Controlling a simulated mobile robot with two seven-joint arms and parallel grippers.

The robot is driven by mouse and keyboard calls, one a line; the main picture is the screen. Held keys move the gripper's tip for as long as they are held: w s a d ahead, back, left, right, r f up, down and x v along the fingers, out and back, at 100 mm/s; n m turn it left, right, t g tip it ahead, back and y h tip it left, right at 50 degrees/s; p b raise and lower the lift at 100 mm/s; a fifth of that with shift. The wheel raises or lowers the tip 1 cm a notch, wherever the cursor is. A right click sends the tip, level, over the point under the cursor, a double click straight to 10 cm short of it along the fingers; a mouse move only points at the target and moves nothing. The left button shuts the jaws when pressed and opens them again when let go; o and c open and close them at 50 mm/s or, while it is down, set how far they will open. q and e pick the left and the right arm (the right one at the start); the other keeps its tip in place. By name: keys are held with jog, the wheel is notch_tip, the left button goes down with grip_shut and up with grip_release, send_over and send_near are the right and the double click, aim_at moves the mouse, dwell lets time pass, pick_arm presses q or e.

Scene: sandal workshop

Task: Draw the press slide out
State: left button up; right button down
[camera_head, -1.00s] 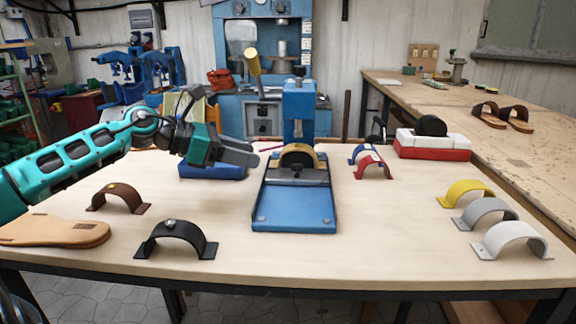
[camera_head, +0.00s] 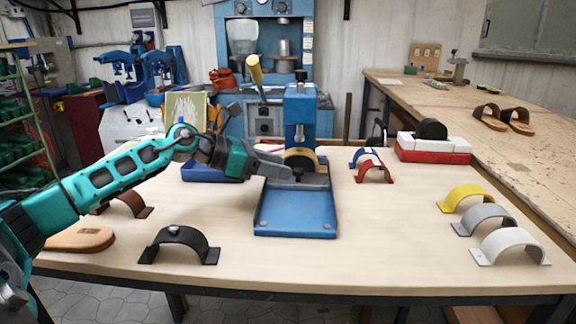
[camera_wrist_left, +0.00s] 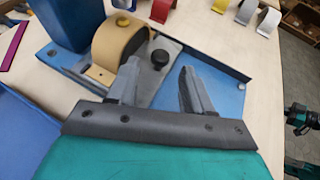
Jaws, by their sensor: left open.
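The blue press (camera_head: 300,110) stands on the table with its flat blue base plate (camera_head: 296,222) toward me. Its grey slide (camera_wrist_left: 166,43) carries a tan curved strap on a form (camera_wrist_left: 120,45) and a black knob (camera_wrist_left: 159,59). The slide sits at the foot of the press post. My left gripper (camera_head: 302,174) is open over the slide, reaching in from the left. In the left wrist view its fingers (camera_wrist_left: 160,68) stand on either side of the knob, which shows between the tips; I cannot tell whether they touch it.
A black strap (camera_head: 180,243), a brown strap (camera_head: 128,205) and a sandal sole (camera_head: 80,239) lie at left, partly behind my arm. Blue and red straps (camera_head: 373,170) lie right of the press. Yellow, grey and white straps sit far right. The table front is clear.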

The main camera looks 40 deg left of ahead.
aim_at(288, 183)
pick_arm(q)
jog(key=shift+x, duration=1.75)
grip_shut()
